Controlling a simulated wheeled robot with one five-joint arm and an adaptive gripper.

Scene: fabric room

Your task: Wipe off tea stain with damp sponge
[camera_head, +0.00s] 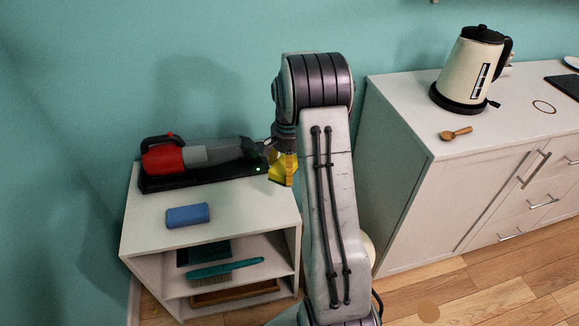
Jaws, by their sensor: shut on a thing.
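My gripper (280,150) is partly hidden behind my arm, above the right back part of the low white shelf unit. It is shut on a yellow sponge (283,172), which hangs below it. I cannot tell from here whether the sponge is damp. A blue sponge-like block (188,215) lies on top of the shelf unit. A thin brown ring stain (534,104) marks the white cabinet top at the right, far from my gripper.
A red and grey handheld vacuum (195,157) lies in a black dock beside the gripper. The shelf unit (140,240) holds a teal brush (225,269) below.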

